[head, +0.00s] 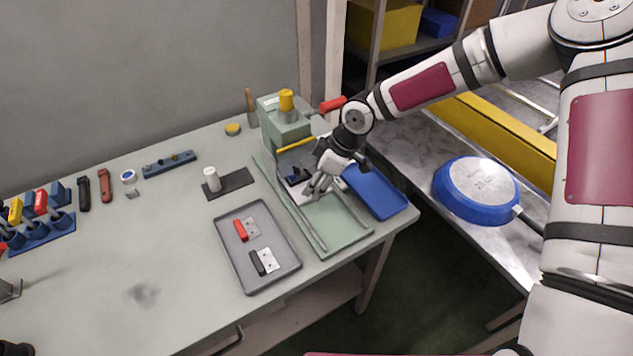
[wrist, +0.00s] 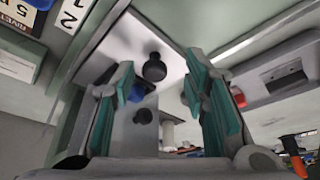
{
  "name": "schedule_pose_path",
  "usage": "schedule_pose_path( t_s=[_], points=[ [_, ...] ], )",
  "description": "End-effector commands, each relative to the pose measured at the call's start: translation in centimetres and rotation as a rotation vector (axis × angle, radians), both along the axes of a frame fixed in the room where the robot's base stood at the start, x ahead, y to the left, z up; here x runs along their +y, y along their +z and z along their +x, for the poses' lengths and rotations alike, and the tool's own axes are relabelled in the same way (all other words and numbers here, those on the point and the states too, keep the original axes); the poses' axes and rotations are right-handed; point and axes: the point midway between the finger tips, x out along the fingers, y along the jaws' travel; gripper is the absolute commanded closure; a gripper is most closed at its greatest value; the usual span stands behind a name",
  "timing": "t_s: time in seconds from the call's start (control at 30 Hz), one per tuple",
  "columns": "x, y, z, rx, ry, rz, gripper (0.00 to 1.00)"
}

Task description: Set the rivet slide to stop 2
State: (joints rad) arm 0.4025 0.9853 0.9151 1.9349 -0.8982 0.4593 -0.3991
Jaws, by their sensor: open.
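The green rivet press (head: 287,130) stands at the back right of the workbench, with a green base and two pale rails running toward the front. A pale slide plate (head: 296,191) with dark blue parts on it lies between the rails, partly hidden by my gripper (head: 318,184). In the wrist view my gripper (wrist: 160,84) is open, its teal-padded fingers apart. A black round knob (wrist: 154,67) shows between the fingers, with no clear contact. A white label with "2" (wrist: 70,18) and one reading "RIVET" with a 5 (wrist: 17,25) are at upper left. I cannot tell the slide's stop.
A blue tray (head: 388,205) lies right of the press. A grey tray (head: 225,253) with a red-handled and a black-handled piece lies in front-left.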

Motion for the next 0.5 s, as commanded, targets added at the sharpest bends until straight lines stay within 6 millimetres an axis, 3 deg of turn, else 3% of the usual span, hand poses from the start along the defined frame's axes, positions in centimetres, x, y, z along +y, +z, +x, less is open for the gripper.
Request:
schedule_pose_path(
  t_s=[0.5],
  points=[
    [-3.6, 8.6, -0.6, -0.003, -0.003, -0.001, 0.59]
  ],
)
